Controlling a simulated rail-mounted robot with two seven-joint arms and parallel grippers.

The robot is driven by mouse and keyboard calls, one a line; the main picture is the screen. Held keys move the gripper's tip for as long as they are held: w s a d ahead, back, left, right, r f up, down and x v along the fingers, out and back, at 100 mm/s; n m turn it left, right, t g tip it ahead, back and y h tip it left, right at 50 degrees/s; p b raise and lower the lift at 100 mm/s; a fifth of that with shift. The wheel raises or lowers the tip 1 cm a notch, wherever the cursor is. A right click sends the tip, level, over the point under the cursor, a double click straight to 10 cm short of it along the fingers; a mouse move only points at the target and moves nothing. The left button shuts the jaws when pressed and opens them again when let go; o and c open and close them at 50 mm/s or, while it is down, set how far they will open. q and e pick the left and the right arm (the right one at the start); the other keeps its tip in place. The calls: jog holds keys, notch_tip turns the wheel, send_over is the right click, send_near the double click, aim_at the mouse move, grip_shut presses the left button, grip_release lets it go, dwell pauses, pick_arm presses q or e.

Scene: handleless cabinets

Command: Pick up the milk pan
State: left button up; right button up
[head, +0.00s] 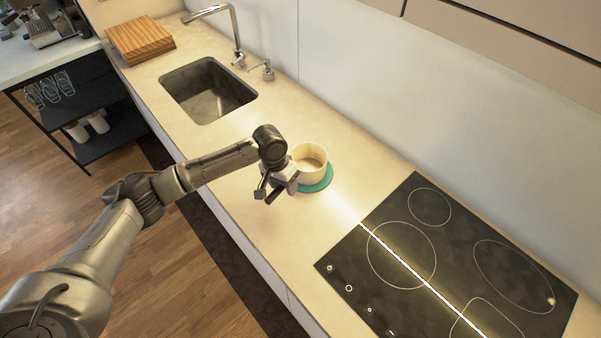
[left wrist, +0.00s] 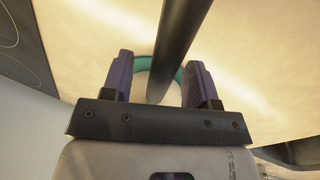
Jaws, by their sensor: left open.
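The milk pan (head: 311,155) is a cream-coloured pot on a round green trivet (head: 318,187) on the counter. Its dark handle (head: 275,194) points towards the counter's front edge. My left gripper (head: 276,184) is at the handle, beside the pan. In the left wrist view, my left gripper (left wrist: 160,65) is open, with a purple finger on each side of the dark handle (left wrist: 181,40). A gap shows between the handle and each finger. The trivet (left wrist: 180,75) shows partly behind the handle; the pan is mostly hidden there. My right gripper is out of view.
A black hob (head: 400,285) lies to the right of the pan. A sink (head: 208,90) with a tap (head: 236,30) and a wooden board (head: 140,40) are farther left. The wall stands behind the counter. The counter around the trivet is clear.

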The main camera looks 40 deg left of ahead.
pick_arm(q)
jog(key=shift+f, duration=0.1)
jog(key=shift+c, duration=0.2)
grip_shut()
